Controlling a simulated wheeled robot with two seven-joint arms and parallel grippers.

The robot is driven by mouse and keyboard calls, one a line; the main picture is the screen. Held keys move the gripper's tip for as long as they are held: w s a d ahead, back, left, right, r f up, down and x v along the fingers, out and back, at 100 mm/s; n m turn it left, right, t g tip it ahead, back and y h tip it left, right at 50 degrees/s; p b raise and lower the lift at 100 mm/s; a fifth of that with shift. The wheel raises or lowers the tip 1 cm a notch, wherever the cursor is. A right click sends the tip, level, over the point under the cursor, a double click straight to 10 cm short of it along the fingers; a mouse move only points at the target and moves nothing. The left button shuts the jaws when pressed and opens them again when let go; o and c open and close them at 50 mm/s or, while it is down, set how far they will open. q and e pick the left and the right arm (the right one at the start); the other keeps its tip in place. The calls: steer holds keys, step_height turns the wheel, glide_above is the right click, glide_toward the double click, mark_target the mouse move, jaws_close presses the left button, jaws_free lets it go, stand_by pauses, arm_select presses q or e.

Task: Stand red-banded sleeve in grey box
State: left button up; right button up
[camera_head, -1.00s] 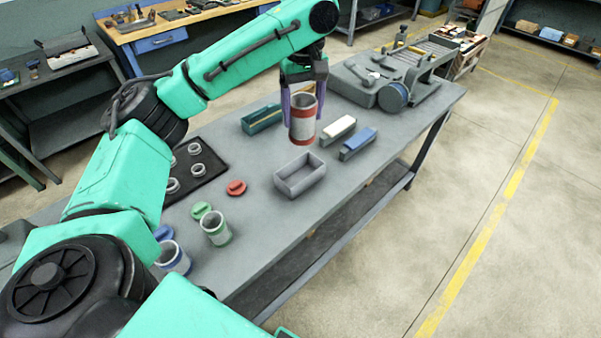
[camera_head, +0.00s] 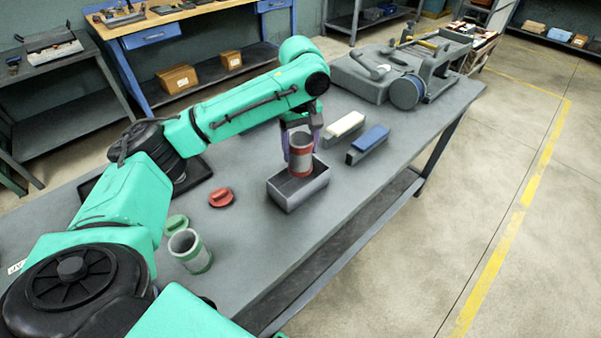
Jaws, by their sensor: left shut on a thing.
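My left gripper (camera_head: 302,142), with purplish fingers, is shut on the sleeve from behind and above. The grey box is a small open rectangular box on the bench. My right gripper is not in view.
A red lid (camera_head: 221,197), a green lid (camera_head: 176,224) and a green-banded sleeve (camera_head: 190,250) stand left of the box. A white-topped block (camera_head: 345,125) and a blue-topped block (camera_head: 369,140) lie to its right. A grinder-like machine (camera_head: 400,80) is at the far end.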

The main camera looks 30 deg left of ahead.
mark_target(300, 132)
arm_select(q)
step_height(300, 132, down, 7)
steer(key=shift+f, duration=0.2)
steer(key=o, duration=1.3)
steer(key=shift+r, duration=0.15)
step_height(300, 132, up, 12)
steer(key=shift+f+b, duration=0.1)
steer(key=shift+b, duration=0.25)
